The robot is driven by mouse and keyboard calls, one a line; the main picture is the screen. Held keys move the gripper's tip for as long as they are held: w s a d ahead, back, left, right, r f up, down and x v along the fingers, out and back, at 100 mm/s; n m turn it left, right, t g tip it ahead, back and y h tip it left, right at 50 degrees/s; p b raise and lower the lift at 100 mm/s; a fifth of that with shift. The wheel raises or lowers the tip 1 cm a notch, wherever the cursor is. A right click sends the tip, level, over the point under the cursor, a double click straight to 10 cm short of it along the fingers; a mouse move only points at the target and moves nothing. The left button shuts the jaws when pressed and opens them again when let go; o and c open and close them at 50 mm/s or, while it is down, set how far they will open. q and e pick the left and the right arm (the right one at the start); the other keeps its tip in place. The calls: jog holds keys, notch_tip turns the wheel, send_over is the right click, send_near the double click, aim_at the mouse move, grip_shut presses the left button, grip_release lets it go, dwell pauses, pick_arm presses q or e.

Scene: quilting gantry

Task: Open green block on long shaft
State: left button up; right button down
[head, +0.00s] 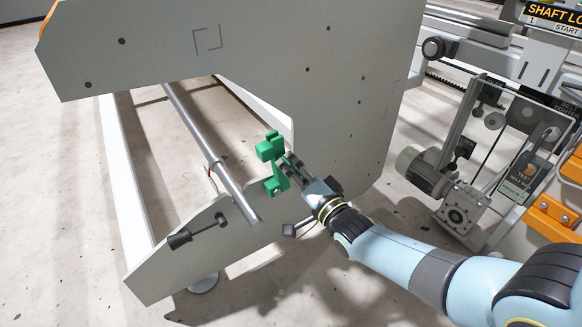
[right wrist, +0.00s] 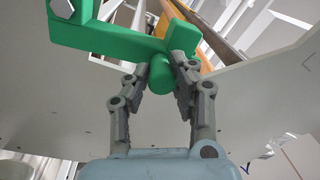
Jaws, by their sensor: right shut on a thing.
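The green block (head: 272,160) is a bracket-shaped part in the middle of the head view, in front of the large grey side plate. My right gripper (head: 288,166) reaches it from the lower right. In the right wrist view my right gripper (right wrist: 174,82) is shut on a round green knob of the green block (right wrist: 120,45), with a finger on each side. The long shaft (head: 208,150) is a silver bar running diagonally, left of the green block. Its near end is bare and apart from the block in the picture. My left gripper is not in view.
The large grey plate (head: 240,50) stands behind the block, with a lower arm (head: 165,270) below the shaft. A black-handled lever (head: 195,232) sits on that lower arm. A motor unit (head: 430,172) stands at the right. Open floor shows at the bottom.

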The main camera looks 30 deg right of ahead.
jog(key=c, duration=1.2)
grip_release()
jog(key=shift+d+r, duration=0.1)
jog(key=shift+r, duration=0.1)
jog(key=shift+o, duration=0.6)
jog(key=shift+f, duration=0.1)
jog(key=shift+s, duration=0.1)
jog(key=s, duration=1.1)
jog(key=shift+s+d+f, duration=0.3)
jog(key=shift+s+f, duration=0.1)
jog(key=shift+f, duration=0.05)
jog(key=shift+f, duration=0.1)
